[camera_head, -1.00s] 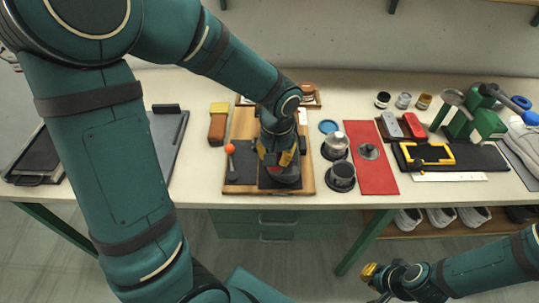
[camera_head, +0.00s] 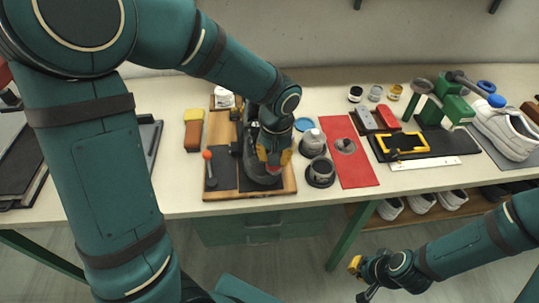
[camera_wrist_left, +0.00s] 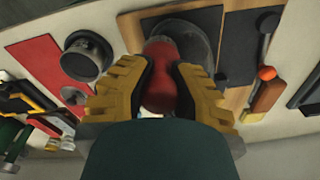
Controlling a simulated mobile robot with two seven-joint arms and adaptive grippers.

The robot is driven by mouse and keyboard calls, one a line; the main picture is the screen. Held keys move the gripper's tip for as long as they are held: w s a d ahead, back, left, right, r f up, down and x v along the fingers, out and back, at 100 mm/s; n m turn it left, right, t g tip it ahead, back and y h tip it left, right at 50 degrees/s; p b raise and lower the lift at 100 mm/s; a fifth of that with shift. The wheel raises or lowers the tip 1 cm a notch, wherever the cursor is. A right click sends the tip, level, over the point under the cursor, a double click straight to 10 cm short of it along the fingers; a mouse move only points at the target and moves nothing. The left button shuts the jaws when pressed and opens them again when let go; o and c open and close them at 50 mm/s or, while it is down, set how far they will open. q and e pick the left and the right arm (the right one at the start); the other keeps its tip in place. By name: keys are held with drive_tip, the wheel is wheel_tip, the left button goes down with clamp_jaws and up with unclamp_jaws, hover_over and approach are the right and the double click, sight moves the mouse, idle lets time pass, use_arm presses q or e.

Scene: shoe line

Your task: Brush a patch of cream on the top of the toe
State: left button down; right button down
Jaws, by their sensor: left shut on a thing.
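A dark shoe (camera_head: 254,172) lies on the wooden board (camera_head: 289,187), partly hidden by my left gripper (camera_head: 274,160). In the left wrist view, my left gripper (camera_wrist_left: 165,88) is shut on a red rounded handle (camera_wrist_left: 160,75). A dark rounded form, apparently the shoe's toe (camera_wrist_left: 193,38), lies behind the handle. The handle's working end is hidden, so I cannot tell whether it touches the shoe, and no cream patch is visible. My right gripper (camera_head: 361,279) is in front of the table, its fingers apart and empty.
Right of the board are a dark round pot (camera_head: 320,173), a lidded container (camera_head: 312,142) and a red mat (camera_head: 350,165). A orange-knobbed tool (camera_head: 209,170) lies at the board's left. A brown-and-yellow block (camera_head: 193,133) stands further left. White shoes (camera_head: 505,130) are at far right.

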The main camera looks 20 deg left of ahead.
use_arm(q)
drive_tip(key=shift+w+d+f, duration=0.15)
drive_tip(key=shift+w+d, duration=0.45)
drive_tip(key=shift+d, duration=0.3)
drive_tip(key=shift+a, duration=0.1)
drive_tip(key=shift+s+a+b, duration=0.15)
drive_tip(key=shift+s+a, duration=0.4)
drive_tip(key=shift+a, duration=0.2)
drive_tip(key=shift+s+a+b, duration=0.15)
drive_tip(key=shift+s+a, duration=0.35)
drive_tip(key=shift+a, duration=0.25)
drive_tip(key=s+a, duration=0.2)
drive_tip(key=a, duration=0.2)
drive_tip(key=shift+s+a, duration=0.2)
drive_tip(key=shift+s, duration=0.2)
drive_tip(key=shift+r, duration=0.2)
wheel_tip(320, 180, up, 6)
drive_tip(key=s+d+p, duration=0.1)
drive_tip(key=s+p, duration=0.1)
drive_tip(key=p, duration=0.2)
drive_tip(key=shift+d+f, duration=0.2)
drive_tip(key=shift+f, duration=0.05)
